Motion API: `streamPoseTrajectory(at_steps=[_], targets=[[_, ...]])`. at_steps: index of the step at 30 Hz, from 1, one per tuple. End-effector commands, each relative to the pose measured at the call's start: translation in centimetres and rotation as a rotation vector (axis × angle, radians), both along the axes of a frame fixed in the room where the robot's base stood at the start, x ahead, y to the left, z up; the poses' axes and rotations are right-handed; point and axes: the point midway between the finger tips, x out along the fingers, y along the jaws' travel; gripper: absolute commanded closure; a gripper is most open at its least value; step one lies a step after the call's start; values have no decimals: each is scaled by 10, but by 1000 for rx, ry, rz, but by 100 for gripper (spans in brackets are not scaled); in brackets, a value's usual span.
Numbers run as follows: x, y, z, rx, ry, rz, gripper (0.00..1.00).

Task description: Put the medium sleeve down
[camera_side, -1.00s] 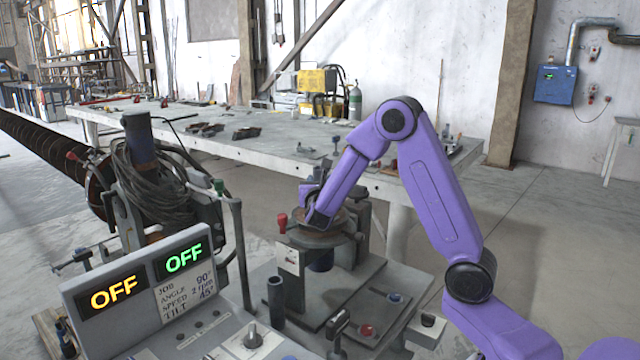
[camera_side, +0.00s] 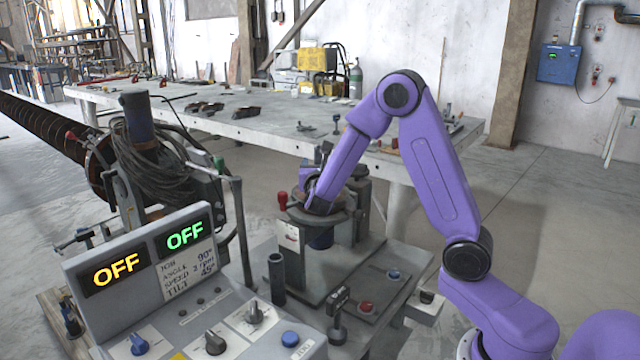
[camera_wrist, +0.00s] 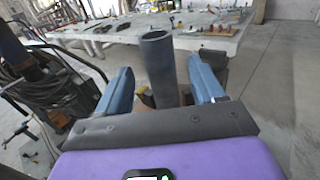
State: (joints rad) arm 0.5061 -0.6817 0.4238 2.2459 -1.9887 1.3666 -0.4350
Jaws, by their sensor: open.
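A grey, hollow, upright sleeve (camera_wrist: 158,65) stands between the two blue fingers of my gripper (camera_wrist: 161,75) in the wrist view. A gap shows on both sides of it, so the fingers are apart and not clamped on it. Its lower end is hidden behind the gripper body. In the side view my gripper (camera_side: 316,192) is low at the round plate (camera_side: 337,218) of the positioner, and the sleeve there is hidden or too small to tell.
A control console (camera_side: 150,280) with two OFF displays stands at the front left. A dark upright tube (camera_side: 277,278) stands beside it. A red-topped handle (camera_side: 283,199) is close left of my gripper. A long workbench (camera_side: 240,130) runs behind. A coiled hose (camera_side: 155,165) hangs at left.

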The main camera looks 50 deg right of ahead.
Motion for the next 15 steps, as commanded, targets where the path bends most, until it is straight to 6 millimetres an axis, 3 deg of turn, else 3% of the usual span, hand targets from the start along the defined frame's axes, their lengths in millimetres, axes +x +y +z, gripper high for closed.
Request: streamPoseTrajectory(at_steps=[15], targets=[[-64,88,4,-1,1,6,32]])
